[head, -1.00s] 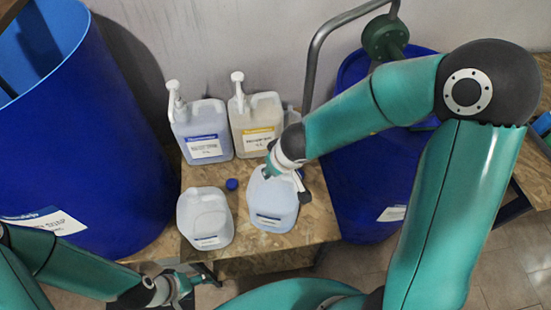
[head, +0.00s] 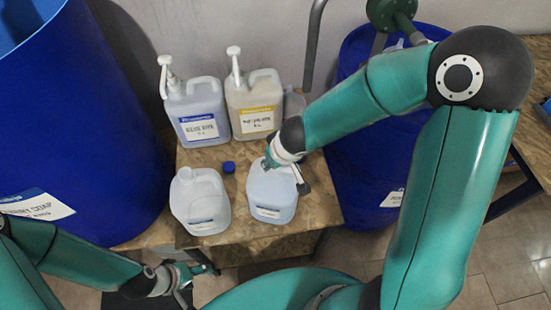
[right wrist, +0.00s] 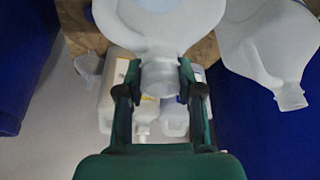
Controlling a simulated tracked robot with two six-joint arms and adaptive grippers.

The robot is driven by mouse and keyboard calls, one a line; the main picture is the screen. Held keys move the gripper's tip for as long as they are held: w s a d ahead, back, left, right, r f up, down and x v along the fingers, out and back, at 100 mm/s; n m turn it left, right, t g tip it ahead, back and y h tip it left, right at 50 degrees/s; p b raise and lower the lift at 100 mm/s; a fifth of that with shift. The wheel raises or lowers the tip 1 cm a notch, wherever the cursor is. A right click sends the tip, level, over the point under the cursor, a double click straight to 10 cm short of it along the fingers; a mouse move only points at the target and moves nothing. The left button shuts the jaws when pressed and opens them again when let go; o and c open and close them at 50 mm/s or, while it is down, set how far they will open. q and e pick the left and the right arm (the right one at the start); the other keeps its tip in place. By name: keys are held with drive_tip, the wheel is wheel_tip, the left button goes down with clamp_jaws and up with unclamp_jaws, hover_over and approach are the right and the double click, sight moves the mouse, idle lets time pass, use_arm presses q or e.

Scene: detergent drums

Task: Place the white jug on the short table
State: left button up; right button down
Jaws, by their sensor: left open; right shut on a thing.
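A pale white jug (head: 271,198) with a label is at the front right of the short wooden table (head: 240,243). My right gripper (head: 284,170) is shut on its neck from above. In the right wrist view, the neck of this jug (right wrist: 160,72) sits between the two fingers (right wrist: 158,92). I cannot tell whether its base touches the table. A second, similar jug (head: 200,205) without a cap stands upright to its left; it also shows in the right wrist view (right wrist: 270,45). My left gripper (head: 196,275) is open and empty, low in front of the table's left front corner.
A blue cap (head: 228,167) lies behind the jugs. Two pump bottles, one bluish (head: 199,110) and one beige (head: 254,105), stand at the table's back. Large blue drums flank the table at left (head: 75,120) and right (head: 370,165). A wall is behind.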

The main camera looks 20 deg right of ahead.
drive_tip(key=shift+w, duration=0.1)
drive_tip(key=c, duration=1.2)
unclamp_jaws()
drive_tip(key=shift+f, duration=0.1)
drive_tip(key=o, duration=0.5)
drive_tip(key=shift+c, duration=0.2)
drive_tip(key=p+v, duration=0.7)
drive_tip(key=v, duration=0.5)
